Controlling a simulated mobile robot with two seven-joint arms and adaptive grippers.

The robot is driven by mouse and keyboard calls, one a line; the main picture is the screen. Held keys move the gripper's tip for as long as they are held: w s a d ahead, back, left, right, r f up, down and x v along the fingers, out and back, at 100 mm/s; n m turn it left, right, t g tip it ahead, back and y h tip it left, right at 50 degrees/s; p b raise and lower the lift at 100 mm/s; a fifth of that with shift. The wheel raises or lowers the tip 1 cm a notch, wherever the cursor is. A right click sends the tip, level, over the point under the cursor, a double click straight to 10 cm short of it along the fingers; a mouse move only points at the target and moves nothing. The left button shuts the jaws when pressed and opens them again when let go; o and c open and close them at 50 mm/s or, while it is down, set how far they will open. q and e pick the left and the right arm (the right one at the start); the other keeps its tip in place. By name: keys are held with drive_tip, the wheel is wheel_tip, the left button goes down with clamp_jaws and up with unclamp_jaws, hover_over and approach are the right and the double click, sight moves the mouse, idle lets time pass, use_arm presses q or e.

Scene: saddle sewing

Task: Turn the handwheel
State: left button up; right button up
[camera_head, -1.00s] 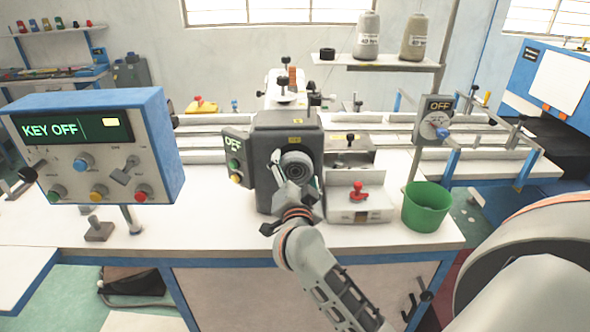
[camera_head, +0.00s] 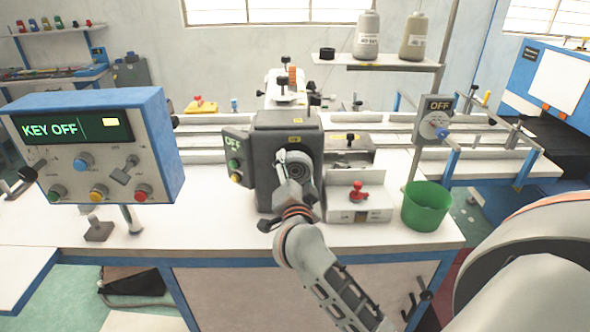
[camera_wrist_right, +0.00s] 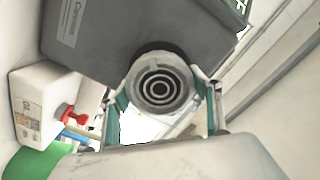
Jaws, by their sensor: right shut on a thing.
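The handwheel (camera_head: 297,168) is a round, ringed grey knob on the near face of the dark grey machine head (camera_head: 270,135). In the right wrist view the handwheel (camera_wrist_right: 160,85) shows its concentric rings between the two fingers. My right gripper (camera_head: 296,172) is at the handwheel, and its fingers (camera_wrist_right: 163,97) lie on either side of the rim, shut on it. The head view hides part of the handwheel behind the gripper. My left gripper does not show.
A control box (camera_head: 160,150) reading KEY OFF stands at left. A small box with a red knob (camera_head: 358,192) and a green bin (camera_head: 427,206) stand right of the machine. The white table (camera_head: 200,225) is clear in front.

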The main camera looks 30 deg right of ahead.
drive_tip(key=shift+m, duration=1.2)
drive_tip(key=m, duration=0.3)
drive_tip(key=shift+m, duration=0.3)
drive_tip(key=m, duration=0.2)
drive_tip(key=shift+m, duration=0.4)
drive_tip(key=m, duration=0.3)
drive_tip(key=shift+m, duration=0.3)
drive_tip(key=m+b, duration=0.1)
drive_tip(key=m, duration=0.3)
drive_tip(key=shift+f+m, duration=0.1)
drive_tip(key=shift+m, duration=0.2)
drive_tip(key=shift+m+b, duration=0.55)
drive_tip(key=shift+m, duration=0.35)
drive_tip(key=shift+m+b, duration=0.5)
drive_tip(key=shift+m, duration=0.4)
drive_tip(key=shift+m+b, duration=0.55)
drive_tip(key=shift+m, duration=0.35)
drive_tip(key=m+b, duration=0.2)
drive_tip(key=m, duration=0.1)
drive_tip(key=shift+m+b, duration=0.3)
drive_tip(key=shift+m, duration=0.2)
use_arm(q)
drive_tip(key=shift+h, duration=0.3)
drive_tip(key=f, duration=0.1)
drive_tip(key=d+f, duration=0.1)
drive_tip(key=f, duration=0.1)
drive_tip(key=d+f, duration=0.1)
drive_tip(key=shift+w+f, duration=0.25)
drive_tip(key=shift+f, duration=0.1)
